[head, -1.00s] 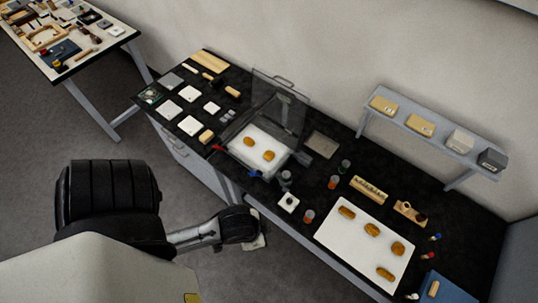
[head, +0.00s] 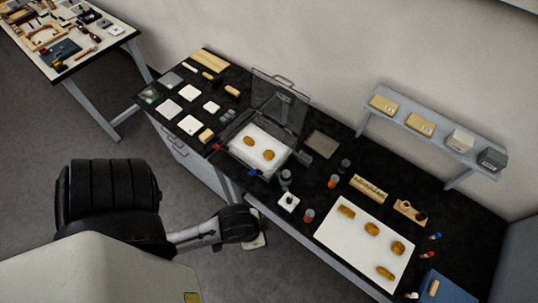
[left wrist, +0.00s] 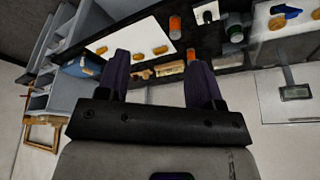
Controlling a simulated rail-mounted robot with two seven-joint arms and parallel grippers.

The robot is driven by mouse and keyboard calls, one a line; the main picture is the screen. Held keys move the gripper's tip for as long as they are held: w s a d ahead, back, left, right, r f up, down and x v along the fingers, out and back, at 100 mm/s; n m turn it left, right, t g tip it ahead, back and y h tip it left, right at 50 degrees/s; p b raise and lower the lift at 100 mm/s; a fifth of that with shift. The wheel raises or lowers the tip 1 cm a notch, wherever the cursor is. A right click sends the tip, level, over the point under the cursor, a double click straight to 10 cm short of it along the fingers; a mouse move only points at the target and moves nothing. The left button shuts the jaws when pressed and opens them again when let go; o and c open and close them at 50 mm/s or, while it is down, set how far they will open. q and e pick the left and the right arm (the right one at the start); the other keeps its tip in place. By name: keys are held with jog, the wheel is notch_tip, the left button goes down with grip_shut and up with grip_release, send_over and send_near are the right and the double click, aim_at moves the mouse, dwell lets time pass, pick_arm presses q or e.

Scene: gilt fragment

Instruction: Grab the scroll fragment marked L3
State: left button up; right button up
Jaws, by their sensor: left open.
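Several golden-brown scroll fragments lie on a white mat (head: 338,240) at the bench's right: one at the upper left (head: 346,212), one in the middle (head: 371,229), one at the right (head: 398,248), one at the bottom (head: 386,273). Two more fragments (head: 249,141) (head: 269,155) lie in a white-floored tray (head: 247,160) with a raised clear lid (head: 283,100). No L3 mark is readable. My left gripper (left wrist: 160,78) is open and empty in the left wrist view, apart from the fragments. The mat (left wrist: 122,38) shows beyond its fingers. My right gripper is out of view.
Orange-labelled jars (head: 334,182) and a dark jar (head: 286,178) stand between tray and mat. A wooden rack (head: 369,188) and a holed wooden block (head: 410,211) sit behind the mat. A raised shelf (head: 440,133) holds several boxes. A blue tray (head: 445,289) is at the lower right.

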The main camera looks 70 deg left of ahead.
pick_arm(q)
jog(key=o, duration=0.4)
jog(key=shift+c, duration=0.2)
